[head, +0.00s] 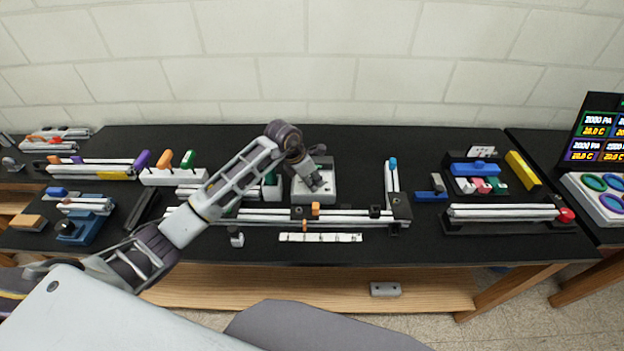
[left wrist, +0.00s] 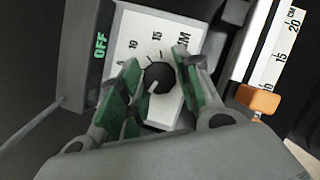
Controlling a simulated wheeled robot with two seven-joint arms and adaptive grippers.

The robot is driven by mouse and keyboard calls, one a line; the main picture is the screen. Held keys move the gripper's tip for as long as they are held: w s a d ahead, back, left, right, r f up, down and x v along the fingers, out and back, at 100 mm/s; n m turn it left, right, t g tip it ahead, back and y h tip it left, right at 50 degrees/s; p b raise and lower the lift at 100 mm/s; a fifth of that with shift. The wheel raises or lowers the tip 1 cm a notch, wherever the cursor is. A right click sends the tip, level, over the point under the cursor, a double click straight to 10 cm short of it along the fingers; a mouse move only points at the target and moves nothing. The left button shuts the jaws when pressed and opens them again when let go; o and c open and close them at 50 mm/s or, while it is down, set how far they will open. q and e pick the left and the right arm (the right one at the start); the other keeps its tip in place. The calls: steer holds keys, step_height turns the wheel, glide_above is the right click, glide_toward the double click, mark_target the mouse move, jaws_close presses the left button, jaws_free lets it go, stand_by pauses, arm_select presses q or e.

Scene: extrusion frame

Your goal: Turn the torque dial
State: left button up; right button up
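The torque dial (left wrist: 157,79) is a round black knob with a pale pointer line on a white scale plate (left wrist: 128,30) marked 10 and 15. My left gripper (left wrist: 160,85) reaches over it, with one green-padded finger on each side of the knob. The fingers are apart; I cannot tell whether either pad touches the knob. In the head view my left gripper (head: 318,184) points down at the light grey dial box (head: 325,197) and hides the knob. My right gripper is not in view.
A dark panel reading OFF (left wrist: 100,47) is beside the scale plate. An orange slider (left wrist: 260,100) on a CM-marked rail is close on the right. Rails (head: 270,217) run in front of the box. Coloured blocks (head: 480,168) and another rail are farther right on the black table.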

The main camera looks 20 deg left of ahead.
arm_select(q)
steer(key=c, duration=0.5)
